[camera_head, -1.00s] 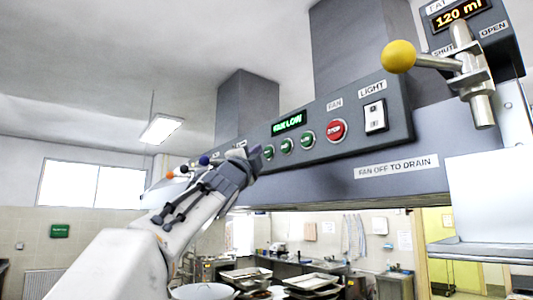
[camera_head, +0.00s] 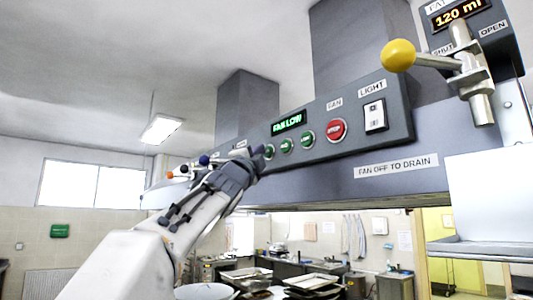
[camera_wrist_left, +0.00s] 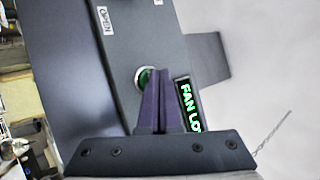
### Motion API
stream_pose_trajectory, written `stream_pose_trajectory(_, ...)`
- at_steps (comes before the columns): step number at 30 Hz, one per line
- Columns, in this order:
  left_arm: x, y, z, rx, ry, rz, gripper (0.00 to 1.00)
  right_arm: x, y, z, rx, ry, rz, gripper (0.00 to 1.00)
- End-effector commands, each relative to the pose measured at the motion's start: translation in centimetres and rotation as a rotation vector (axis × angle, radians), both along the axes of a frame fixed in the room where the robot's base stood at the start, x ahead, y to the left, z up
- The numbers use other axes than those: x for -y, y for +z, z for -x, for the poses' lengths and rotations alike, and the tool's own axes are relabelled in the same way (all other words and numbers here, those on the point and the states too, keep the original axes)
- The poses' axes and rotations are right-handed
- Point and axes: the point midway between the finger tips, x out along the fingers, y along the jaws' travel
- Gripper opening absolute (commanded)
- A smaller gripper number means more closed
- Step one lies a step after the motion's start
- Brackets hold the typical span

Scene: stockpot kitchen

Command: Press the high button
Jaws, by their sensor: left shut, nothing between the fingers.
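Three green round buttons sit in a row on the grey hood panel: a left one (camera_head: 269,152), a middle one (camera_head: 287,145) and a right one (camera_head: 306,139). Their lettering is too small to read surely, so I cannot tell which is high. The display (camera_head: 289,123) above them reads FAN LOW. My left gripper (camera_head: 260,155) is shut and empty, its tips close to the left green button. In the left wrist view the dark fingers (camera_wrist_left: 160,73) partly cover a green button (camera_wrist_left: 143,78) beside the display (camera_wrist_left: 190,105). Contact cannot be told. My right gripper is not in view.
A red STOP button (camera_head: 336,130) and a light switch (camera_head: 375,115) are right of the green buttons. A yellow-knobbed lever (camera_head: 398,56) juts out farther right. Small coloured knobs, one blue (camera_head: 204,160), are left beyond my gripper.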

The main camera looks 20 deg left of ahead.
Motion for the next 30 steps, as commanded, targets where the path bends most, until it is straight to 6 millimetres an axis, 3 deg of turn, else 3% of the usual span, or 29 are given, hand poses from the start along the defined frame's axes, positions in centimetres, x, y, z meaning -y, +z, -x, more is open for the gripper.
stream_pose_trajectory(30,0.53,0.02,-0.69,0.000,-0.001,0.001,0.00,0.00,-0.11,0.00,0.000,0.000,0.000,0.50)
